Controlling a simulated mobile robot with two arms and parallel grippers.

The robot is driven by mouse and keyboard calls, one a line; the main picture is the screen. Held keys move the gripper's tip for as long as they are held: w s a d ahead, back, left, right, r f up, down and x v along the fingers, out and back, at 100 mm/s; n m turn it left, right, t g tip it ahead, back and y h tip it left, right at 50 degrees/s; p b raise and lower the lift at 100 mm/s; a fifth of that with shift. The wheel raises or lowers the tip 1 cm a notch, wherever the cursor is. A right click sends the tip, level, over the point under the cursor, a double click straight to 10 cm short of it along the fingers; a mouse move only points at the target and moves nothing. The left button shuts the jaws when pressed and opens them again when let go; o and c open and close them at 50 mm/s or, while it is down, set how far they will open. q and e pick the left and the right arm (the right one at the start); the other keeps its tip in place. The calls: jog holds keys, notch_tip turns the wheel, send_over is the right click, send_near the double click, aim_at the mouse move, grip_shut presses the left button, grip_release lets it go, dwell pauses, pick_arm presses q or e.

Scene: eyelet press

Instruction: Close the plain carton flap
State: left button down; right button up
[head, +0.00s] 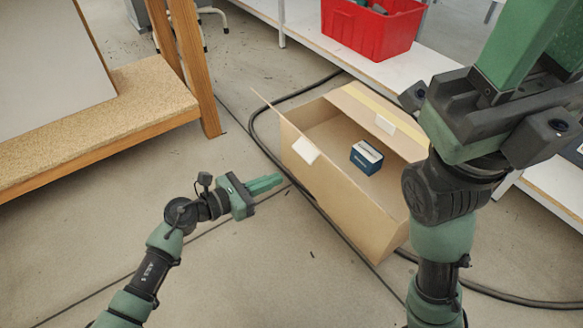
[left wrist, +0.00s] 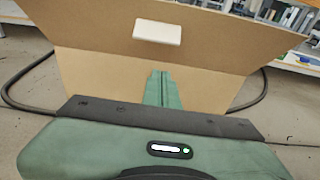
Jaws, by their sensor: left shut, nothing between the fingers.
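An open brown cardboard carton (head: 335,190) stands on the floor. A plain flap (head: 264,103) sticks out at its left corner, seen nearly edge-on. The far side carries a yellowish strip (head: 385,104) and a white patch. Another white patch (head: 306,150) is at the near left side. In the left wrist view a wide brown flap (left wrist: 90,28) with a white patch (left wrist: 157,33) stands above the carton wall (left wrist: 110,80). My left gripper (head: 280,181) is shut and empty, just left of the carton. My right gripper (head: 535,50) is close to the camera; its fingertips are cut off.
A small blue and white box (head: 366,157) lies inside the carton. A black cable (head: 258,140) runs around it. A red bin (head: 370,28) stands on a white shelf behind. A wooden bench (head: 90,125) is at the left.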

aim_at(314, 155)
pick_arm(q)
jog(key=w+d+r+b, duration=0.1)
jog(key=w+d, duration=0.2)
jog(key=d, duration=0.2)
jog(key=shift+w+r, duration=0.35)
jog(key=shift+r, duration=0.05)
